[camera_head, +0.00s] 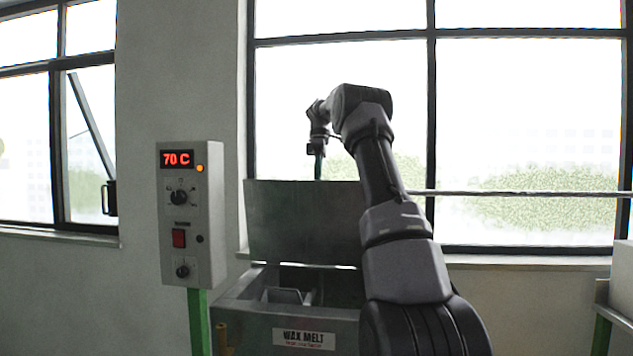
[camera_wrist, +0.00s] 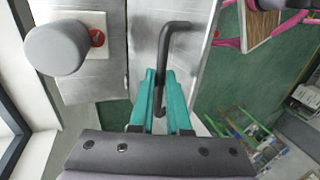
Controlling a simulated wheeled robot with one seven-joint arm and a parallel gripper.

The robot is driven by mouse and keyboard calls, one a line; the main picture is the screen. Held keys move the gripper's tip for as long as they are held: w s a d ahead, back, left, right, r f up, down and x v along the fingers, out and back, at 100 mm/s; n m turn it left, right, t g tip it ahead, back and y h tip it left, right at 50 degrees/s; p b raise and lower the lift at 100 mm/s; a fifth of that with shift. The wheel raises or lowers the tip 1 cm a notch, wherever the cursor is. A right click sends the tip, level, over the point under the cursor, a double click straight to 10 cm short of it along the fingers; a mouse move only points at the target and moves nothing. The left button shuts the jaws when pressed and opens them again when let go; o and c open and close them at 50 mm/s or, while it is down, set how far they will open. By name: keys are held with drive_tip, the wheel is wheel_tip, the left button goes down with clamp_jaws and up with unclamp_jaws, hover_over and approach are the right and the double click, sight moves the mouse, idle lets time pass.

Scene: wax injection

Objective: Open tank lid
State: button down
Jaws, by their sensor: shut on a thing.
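The wax melt tank (camera_head: 235,312) stands in front of the window, with a white label on its front. Its grey metal lid (camera_head: 305,222) stands raised, close to upright, at the back of the tank, and the opening shows below it. My gripper (camera_head: 318,170) is at the lid's top edge, its fingertips hidden behind the lid in the head view. In the wrist view my gripper's teal fingers (camera_wrist: 160,78) are shut on the dark bent bar handle (camera_wrist: 176,27) of the lid, which also shows in the wrist view (camera_wrist: 200,50).
A grey control box (camera_head: 192,215) reading 70 C stands on a green post left of the tank. My arm covers the tank's right side. A window rail (camera_head: 520,193) runs behind. A grey round knob-like part (camera_wrist: 55,48) shows in the wrist view.

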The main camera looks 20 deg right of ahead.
drive_tip(key=shift+w+d+f, duration=0.15)
drive_tip(key=shift+f, duration=0.1)
drive_tip(key=c, duration=0.9)
unclamp_jaws()
drive_tip(key=shift+r, duration=0.1)
